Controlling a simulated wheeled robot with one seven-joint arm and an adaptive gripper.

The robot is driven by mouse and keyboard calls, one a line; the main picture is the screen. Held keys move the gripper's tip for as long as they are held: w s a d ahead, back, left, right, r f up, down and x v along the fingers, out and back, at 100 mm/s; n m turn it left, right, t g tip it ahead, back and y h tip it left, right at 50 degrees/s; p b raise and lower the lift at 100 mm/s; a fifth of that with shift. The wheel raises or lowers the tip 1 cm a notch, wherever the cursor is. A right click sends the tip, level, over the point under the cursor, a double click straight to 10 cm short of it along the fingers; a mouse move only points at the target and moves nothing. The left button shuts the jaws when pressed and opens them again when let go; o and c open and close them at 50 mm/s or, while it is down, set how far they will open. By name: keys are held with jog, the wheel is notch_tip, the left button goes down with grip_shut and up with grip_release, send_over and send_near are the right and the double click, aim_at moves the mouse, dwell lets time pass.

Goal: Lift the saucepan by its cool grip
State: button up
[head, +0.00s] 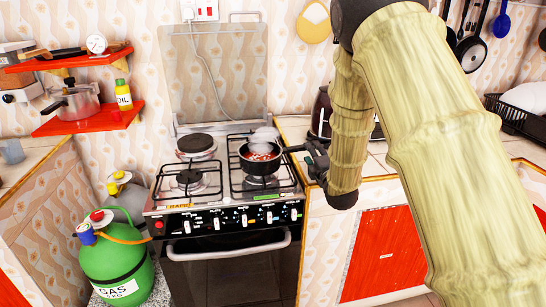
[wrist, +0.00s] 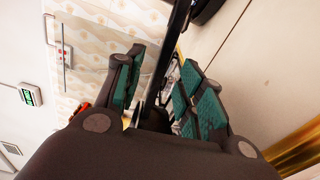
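The dark saucepan (head: 261,163) sits on the right-hand burners of the stove, with reddish contents and pale steam above it. Its dark handle (head: 296,149) points right, toward my gripper (head: 314,160), which is at the handle's end. In the wrist view, a long dark bar that looks like the handle (wrist: 174,40) runs between the two green-padded fingers of my gripper (wrist: 163,85). The fingers stand apart, with gaps visible beside the bar. The handle's near end is hidden by the gripper body.
The stove (head: 230,215) has a raised glass lid (head: 215,70) behind it. A dark kettle (head: 321,113) stands on the counter just behind my gripper. A green gas bottle (head: 115,262) stands at the left. Red shelves (head: 90,122) hang on the left wall.

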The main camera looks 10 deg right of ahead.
jog(key=shift+w+d+f, duration=0.15)
jog(key=shift+w+f, duration=0.15)
jog(key=shift+w, duration=0.15)
jog(key=shift+w+d+r, duration=0.1)
jog(key=shift+d, duration=0.1)
jog(key=shift+w+r, duration=0.25)
jog(key=shift+w, duration=0.05)
jog(key=w, duration=0.2)
jog(key=w+p, duration=0.1)
jog(key=shift+w+f, duration=0.2)
jog(key=shift+w, duration=0.2)
jog(key=shift+a, duration=0.1)
jog(key=shift+w, duration=0.1)
grip_shut()
jog(key=shift+r, duration=0.1)
